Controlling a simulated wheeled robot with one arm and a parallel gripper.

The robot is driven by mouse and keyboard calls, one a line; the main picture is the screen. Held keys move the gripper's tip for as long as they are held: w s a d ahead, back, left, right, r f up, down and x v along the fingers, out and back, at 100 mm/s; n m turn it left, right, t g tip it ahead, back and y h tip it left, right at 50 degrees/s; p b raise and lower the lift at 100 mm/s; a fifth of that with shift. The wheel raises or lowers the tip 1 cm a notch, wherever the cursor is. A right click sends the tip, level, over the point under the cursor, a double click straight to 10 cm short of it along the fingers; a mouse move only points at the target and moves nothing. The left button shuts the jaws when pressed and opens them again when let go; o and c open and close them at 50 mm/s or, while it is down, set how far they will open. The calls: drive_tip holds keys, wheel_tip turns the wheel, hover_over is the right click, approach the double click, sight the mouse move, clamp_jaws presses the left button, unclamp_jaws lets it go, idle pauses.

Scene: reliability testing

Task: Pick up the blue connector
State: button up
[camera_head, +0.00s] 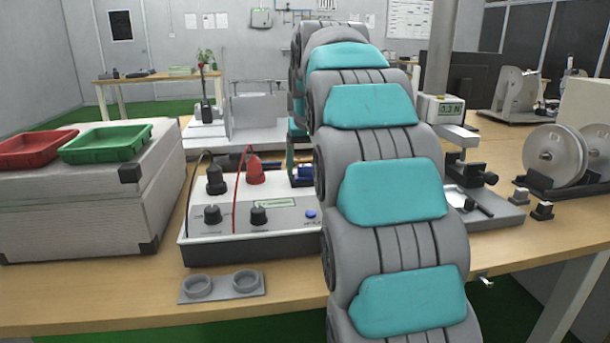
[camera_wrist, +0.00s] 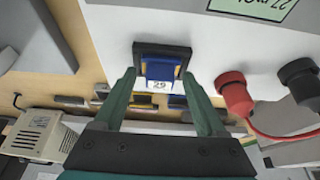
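The blue connector (camera_wrist: 160,70) sits in a black square frame on the white test box and bears a white label reading "29" in the wrist view. In the head view the blue connector (camera_head: 303,171) shows at the box's back right, partly hidden by my arm. My gripper (camera_wrist: 160,77) is open, its dark green fingers on either side of the connector. A small gap seems to show at each side; I cannot tell whether either finger touches. In the head view my gripper is mostly hidden behind my arm.
The test box (camera_head: 270,236) has a red plug (camera_head: 255,172) and a black plug (camera_head: 215,180) with cables, close by. A grey two-ring holder (camera_head: 222,287) lies at the table's front. Red (camera_head: 30,150) and green (camera_head: 105,145) trays rest on a case at left.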

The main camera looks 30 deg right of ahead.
sight(304, 165)
drive_tip(key=c, duration=1)
drive_tip(key=shift+r, duration=0.15)
drive_tip(key=shift+r, duration=1.15)
drive_tip(key=shift+s+r, duration=0.1)
drive_tip(key=shift+r, duration=0.4)
drive_tip(key=shift+s+a+b, duration=0.25)
drive_tip(key=shift+s+b, duration=0.05)
clamp_jaws()
drive_tip(key=s+a, duration=0.2)
drive_tip(key=s, duration=0.2)
drive_tip(key=s+a+r+b, duration=0.1)
drive_tip(key=s+a, duration=0.2)
drive_tip(key=s, duration=0.1)
drive_tip(key=s+a+b, duration=0.1)
drive_tip(key=s+a, duration=0.1)
drive_tip(key=s, duration=0.3)
drive_tip(key=shift+a+r, duration=0.25)
drive_tip(key=shift+a, duration=0.05)
